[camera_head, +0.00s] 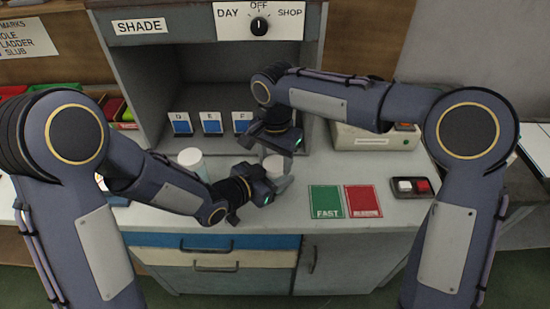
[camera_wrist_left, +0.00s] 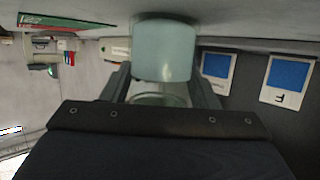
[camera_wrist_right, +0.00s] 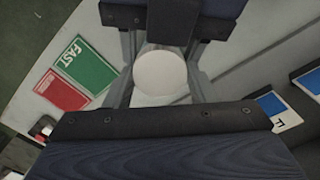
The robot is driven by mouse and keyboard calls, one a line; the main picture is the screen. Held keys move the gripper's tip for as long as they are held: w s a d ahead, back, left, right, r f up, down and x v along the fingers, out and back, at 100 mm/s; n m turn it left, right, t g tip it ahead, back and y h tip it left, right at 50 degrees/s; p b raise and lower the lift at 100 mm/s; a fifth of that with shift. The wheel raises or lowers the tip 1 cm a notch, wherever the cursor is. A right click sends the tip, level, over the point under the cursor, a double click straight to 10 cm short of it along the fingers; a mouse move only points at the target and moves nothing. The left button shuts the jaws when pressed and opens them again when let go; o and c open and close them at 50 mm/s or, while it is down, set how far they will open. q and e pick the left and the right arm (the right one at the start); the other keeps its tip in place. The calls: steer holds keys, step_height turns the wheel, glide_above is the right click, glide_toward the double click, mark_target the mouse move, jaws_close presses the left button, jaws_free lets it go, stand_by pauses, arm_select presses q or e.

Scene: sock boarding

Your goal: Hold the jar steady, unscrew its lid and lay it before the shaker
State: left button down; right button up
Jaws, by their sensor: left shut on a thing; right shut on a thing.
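The jar (camera_head: 274,167) stands upright on the bench in front of the grey booth, mostly hidden by my grippers. In the left wrist view its pale body (camera_wrist_left: 165,50) and a clear glass part show between the fingers. My left gripper (camera_head: 280,182) is shut on the jar from the side. The jar's round white lid (camera_wrist_right: 160,72) shows from above in the right wrist view. My right gripper (camera_head: 278,152) is above the jar, shut on the lid. A white-topped pale cylinder (camera_head: 191,160), perhaps the shaker, stands left of the jar.
A green FAST card (camera_head: 326,201) and a red card (camera_head: 363,201) lie right of the jar. A switch box (camera_head: 413,187) is farther right. Several blue-and-white cards (camera_head: 211,123) stand in the booth. A pale box (camera_head: 375,138) is behind.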

steer(key=n, duration=0.7)
steer(key=shift+n, duration=0.4)
steer(key=o, duration=1.1)
